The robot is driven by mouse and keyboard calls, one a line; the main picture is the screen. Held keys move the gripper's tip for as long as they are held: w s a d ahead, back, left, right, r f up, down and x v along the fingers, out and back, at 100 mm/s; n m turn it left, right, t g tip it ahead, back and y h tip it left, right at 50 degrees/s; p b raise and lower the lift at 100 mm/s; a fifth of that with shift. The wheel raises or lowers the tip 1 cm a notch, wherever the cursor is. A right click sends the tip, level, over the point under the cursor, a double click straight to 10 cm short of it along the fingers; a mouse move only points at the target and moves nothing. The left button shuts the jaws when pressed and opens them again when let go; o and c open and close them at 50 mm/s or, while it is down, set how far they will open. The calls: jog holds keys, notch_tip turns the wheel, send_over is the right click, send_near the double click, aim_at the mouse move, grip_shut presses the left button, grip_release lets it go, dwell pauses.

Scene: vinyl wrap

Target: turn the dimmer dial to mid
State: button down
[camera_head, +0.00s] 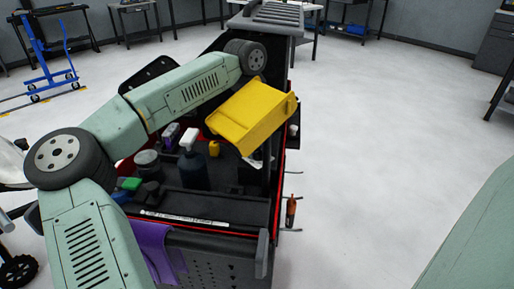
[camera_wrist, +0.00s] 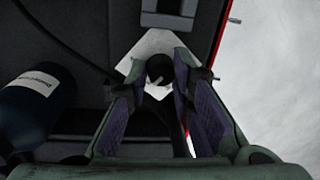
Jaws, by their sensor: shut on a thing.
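The dimmer dial (camera_wrist: 158,68) is a round black knob in front of a pale, diamond-shaped plate (camera_wrist: 155,46) in the wrist view. A short pale mark shows low on the knob; its exact setting is too small to read. My gripper (camera_wrist: 160,75) has its two purple-padded fingers on either side of the knob and is shut on it. In the head view my arm reaches over the black cart, and a yellow bin-shaped piece (camera_head: 251,117) hides my gripper and the dial.
The black cart (camera_head: 206,207) holds a dark bottle with a white top (camera_head: 193,165), a jar (camera_head: 147,163) and other small items. In the wrist view a dark blue bottle (camera_wrist: 38,105) lies left of my gripper. A purple cloth (camera_head: 157,252) hangs at the cart's near side. Right of it, the floor is clear.

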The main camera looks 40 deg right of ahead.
jog(key=c, duration=1.7)
grip_release()
